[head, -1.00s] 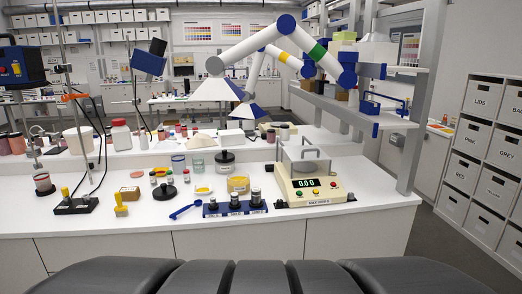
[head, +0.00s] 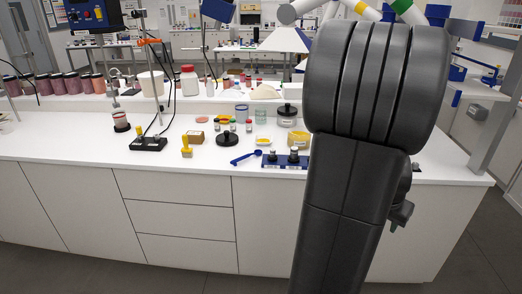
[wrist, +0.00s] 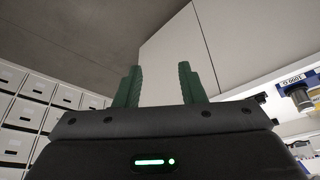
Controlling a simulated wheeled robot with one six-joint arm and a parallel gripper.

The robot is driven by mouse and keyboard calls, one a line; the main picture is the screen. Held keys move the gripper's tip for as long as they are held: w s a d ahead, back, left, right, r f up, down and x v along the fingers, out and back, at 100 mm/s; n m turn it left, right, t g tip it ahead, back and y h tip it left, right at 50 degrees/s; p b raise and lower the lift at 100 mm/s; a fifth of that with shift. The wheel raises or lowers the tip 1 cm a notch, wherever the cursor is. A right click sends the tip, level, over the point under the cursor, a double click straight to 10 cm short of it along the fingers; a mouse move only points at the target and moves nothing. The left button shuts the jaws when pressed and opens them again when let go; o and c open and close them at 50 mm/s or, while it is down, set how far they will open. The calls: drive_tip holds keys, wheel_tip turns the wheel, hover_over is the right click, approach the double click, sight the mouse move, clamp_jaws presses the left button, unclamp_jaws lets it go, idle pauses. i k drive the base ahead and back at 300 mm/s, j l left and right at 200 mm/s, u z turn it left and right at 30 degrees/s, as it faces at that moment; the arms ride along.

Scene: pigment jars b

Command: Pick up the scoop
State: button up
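The blue scoop (head: 246,157) lies on the white bench top, left of the blue weight block (head: 271,161). Its bowl end is at the left and its handle points up to the right. It is not seen in the wrist view. My gripper (wrist: 159,66) shows two green fingers standing apart with nothing between them. In the head view, my dark arm stands in front of the bench at the right, and only a dark part of the gripper end shows beside it. The arm hides the right part of the weight block and the scale's place.
Near the scoop are a black round stand (head: 227,140), a yellow dish (head: 263,142), a yellow-handled stamp (head: 187,148) and a brown block (head: 196,137). A black stand base (head: 148,144) is further left. Bench top in front of the scoop is clear. White drawers (head: 180,220) face me.

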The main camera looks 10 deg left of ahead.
sight(258, 152)
drive_tip(key=i+j, duration=0.2)
drive_tip(key=i, duration=0.4)
drive_tip(key=i+j+u, duration=0.1)
drive_tip(key=i, duration=0.5)
drive_tip(key=i+j+u, duration=0.15)
drive_tip(key=u, duration=1.15)
